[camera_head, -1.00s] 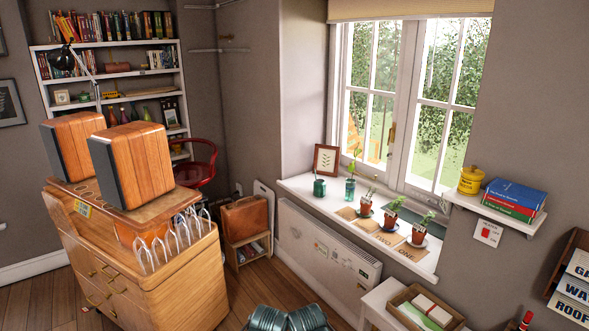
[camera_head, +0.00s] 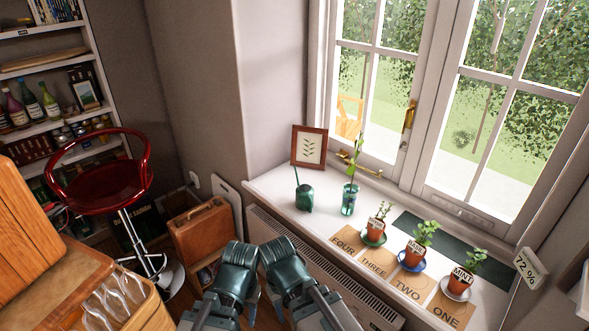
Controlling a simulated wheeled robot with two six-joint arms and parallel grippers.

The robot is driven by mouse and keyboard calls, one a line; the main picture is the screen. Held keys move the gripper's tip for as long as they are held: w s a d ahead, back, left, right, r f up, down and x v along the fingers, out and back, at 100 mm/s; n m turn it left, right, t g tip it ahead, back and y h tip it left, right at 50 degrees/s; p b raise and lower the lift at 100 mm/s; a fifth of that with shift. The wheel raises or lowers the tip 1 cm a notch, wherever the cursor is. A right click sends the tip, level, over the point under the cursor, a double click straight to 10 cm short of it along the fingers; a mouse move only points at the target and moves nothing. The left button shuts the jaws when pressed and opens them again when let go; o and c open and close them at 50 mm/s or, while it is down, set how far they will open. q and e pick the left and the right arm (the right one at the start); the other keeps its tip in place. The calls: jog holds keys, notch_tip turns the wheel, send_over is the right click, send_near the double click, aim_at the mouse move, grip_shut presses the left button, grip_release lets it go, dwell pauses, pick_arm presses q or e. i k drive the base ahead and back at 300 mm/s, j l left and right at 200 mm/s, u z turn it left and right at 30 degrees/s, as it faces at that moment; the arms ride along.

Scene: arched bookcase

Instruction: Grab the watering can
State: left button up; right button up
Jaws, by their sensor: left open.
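A small dark green watering can (camera_head: 304,198) stands on the white windowsill, with a thin spout or handle rising to its upper left. It stands left of a green glass vase with a plant cutting (camera_head: 349,197). My left gripper (camera_head: 208,314) is low at the bottom edge, partly cut off, open and empty. It is well below the sill and apart from the can. My right arm (camera_head: 288,265) is beside it at the bottom. The jaws of my right gripper are not clear.
Potted plants such as the rightmost one (camera_head: 460,281) stand on numbered cards right of the vase. A framed leaf print (camera_head: 309,147) is behind the can. A radiator (camera_head: 300,268) is under the sill. A red stool (camera_head: 100,185), a brown case (camera_head: 200,230) and a wooden cabinet are left.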

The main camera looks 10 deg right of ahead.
aim_at(304, 193)
jog(key=i+z, duration=0.1)
jog(key=i, duration=0.85)
